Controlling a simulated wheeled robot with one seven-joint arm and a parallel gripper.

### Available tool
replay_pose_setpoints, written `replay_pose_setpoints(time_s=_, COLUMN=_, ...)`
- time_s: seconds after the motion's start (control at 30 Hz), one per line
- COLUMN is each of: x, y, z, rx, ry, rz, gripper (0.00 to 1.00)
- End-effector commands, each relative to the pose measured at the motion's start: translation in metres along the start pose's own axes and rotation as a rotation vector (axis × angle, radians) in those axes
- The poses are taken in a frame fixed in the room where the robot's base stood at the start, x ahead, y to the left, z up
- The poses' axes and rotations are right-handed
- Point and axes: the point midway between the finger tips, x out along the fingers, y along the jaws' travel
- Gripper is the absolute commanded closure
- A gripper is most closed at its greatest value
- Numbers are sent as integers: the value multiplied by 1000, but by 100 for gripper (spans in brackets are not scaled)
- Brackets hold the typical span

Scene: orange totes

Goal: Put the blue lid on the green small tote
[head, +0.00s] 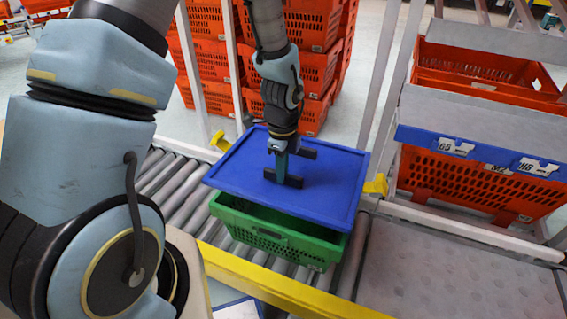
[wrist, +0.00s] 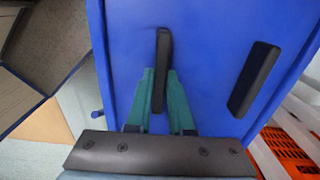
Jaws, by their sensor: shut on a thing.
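The blue lid (head: 240,168) is a flat panel with a raised rim and black handles on top. It is over the green small tote (head: 270,240) in the head view, a little askew to it, and the tote's front wall shows below the lid's edge. I cannot tell whether the lid rests on the tote's rim. My gripper (head: 282,178) points down at the lid and is shut on one black handle. In the wrist view my gripper's green fingers (wrist: 160,98) close around that handle (wrist: 161,50); the other handle (wrist: 254,78) is free at right.
The tote stands on a roller conveyor (head: 180,188) with a yellow front rail (head: 270,285). Yellow brackets (head: 376,186) flank the lid. Orange totes (head: 215,65) are stacked behind, and more stand on a rack (head: 470,180) at right. A grey surface (head: 450,270) at right is clear.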

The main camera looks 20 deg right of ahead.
Motion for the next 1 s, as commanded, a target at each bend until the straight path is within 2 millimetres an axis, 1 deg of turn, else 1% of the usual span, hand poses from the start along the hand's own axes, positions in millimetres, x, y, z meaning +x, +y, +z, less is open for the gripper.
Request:
replay_pose_setpoints(time_s=0.27, x=16, y=0, z=1, rx=-4, ry=-1, rz=-1, gripper=100)
replay_pose_setpoints(time_s=1.0, x=69, y=0, z=1, rx=-7, ry=0, rz=0, gripper=100)
